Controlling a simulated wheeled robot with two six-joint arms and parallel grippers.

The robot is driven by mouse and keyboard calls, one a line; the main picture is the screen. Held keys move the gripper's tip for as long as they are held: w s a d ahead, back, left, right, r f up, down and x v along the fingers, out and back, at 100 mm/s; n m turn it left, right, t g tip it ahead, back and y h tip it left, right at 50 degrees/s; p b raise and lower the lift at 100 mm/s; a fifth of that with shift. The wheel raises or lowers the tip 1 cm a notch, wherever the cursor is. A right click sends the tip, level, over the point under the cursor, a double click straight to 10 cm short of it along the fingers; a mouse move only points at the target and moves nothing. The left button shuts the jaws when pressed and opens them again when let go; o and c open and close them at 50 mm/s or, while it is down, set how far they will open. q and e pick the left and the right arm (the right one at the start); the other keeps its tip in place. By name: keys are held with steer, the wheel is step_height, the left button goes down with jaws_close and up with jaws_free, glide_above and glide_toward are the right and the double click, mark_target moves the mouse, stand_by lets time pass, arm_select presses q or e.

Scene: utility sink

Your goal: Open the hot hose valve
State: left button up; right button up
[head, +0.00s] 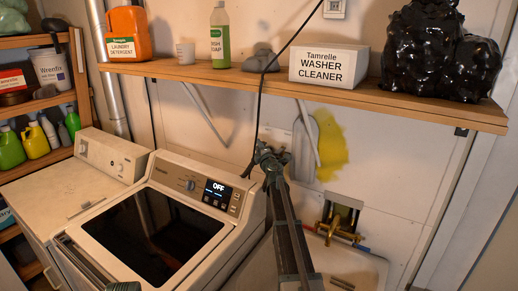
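A brass valve fitting (338,226) is mounted in a recessed box low on the wall, above the white utility sink (358,264). A small red part shows at its left and a small blue part at its right. The valve handles are too small to make out clearly. My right gripper (270,155) is up and left of the fitting, in front of the wall and apart from it. I cannot tell whether its fingers are open. A dark green piece at the bottom edge (125,287) seems to belong to my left arm; its fingers do not show.
A washer (150,225) with a dark lid and an "OFF" display stands left of the sink. A wooden shelf (225,75) above holds detergent, soap, a washer cleaner box and black bags. A black cord (262,95) hangs by my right gripper.

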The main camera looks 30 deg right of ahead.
steer(key=shift+s, duration=0.1)
steer(key=v, duration=1.3)
steer(key=shift+s, duration=0.3)
steer(key=shift+a, duration=0.1)
steer(key=s+a+f+m+g+b, duration=0.1)
steer(key=s+a+f+m+g, duration=0.3)
steer(key=a, duration=0.4)
steer(key=s+a+f+m+g+h, duration=0.1)
steer(key=s+a+f+m+g, duration=0.2)
steer(key=a+f, duration=0.45)
steer(key=s+a+f+m+g+b, duration=0.1)
steer(key=s+a+f+m+g, duration=0.25)
steer(key=a, duration=0.65)
steer(key=s+a+f+g+y, duration=0.2)
steer(key=s+a+f+g, duration=0.1)
steer(key=s+a, duration=0.7)
steer(key=s+a+f+g+y, duration=0.3)
steer(key=s+a+f, duration=0.3)
steer(key=s+a, duration=0.4)
steer(key=shift+s+a+g, duration=0.4)
steer(key=shift+s+g, duration=0.05)
steer(key=shift+s, duration=0.55)
